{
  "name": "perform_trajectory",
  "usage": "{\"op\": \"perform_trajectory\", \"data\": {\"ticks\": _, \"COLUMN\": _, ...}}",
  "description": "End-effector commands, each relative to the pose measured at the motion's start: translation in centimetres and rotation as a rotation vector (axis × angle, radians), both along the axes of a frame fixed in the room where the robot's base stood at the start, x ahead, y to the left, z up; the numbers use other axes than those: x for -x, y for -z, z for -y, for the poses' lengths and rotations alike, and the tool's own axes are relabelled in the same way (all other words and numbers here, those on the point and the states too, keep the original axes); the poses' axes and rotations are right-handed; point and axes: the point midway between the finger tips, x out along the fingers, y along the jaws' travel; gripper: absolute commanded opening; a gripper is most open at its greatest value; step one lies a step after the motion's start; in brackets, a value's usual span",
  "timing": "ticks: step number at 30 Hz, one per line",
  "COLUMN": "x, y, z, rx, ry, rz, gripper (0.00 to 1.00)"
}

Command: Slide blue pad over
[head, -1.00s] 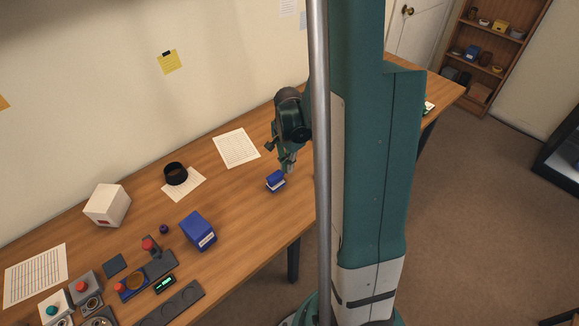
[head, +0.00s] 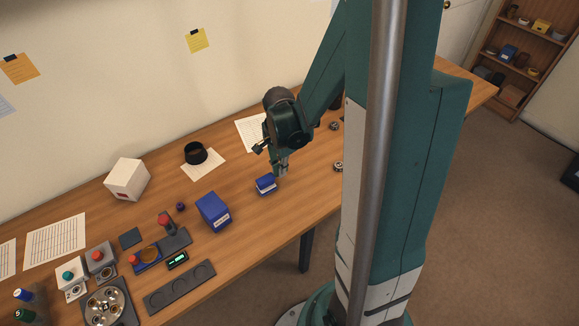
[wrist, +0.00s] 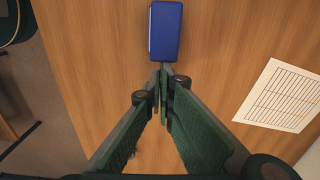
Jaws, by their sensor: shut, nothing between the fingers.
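The blue pad (head: 265,184) is a small blue block with a white band on its side, lying on the wooden table. In the wrist view the blue pad (wrist: 166,30) lies just beyond the fingertips, its long side pointing away from me. My gripper (head: 281,171) is low over the table at the right side of the pad. In the wrist view my gripper (wrist: 162,70) is shut with nothing between its fingers. The tips are at the pad's near end, touching or almost touching it.
A larger blue box (head: 213,212) stands left of the pad, with bare table between. A black ring (head: 195,153) sits on paper behind. Buttons, a dark tray (head: 180,287) and a white box (head: 128,180) are further left. A printed sheet (wrist: 282,95) lies beside my gripper.

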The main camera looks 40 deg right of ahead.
Motion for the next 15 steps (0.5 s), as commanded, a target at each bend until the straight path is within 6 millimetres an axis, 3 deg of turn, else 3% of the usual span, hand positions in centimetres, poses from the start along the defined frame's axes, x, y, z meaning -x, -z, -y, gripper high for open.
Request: {"op": "perform_trajectory", "data": {"ticks": 15, "x": 0.0, "y": 0.0, "z": -6.1, "rx": 0.0, "ry": -0.003, "rz": 0.0, "gripper": 0.0}}
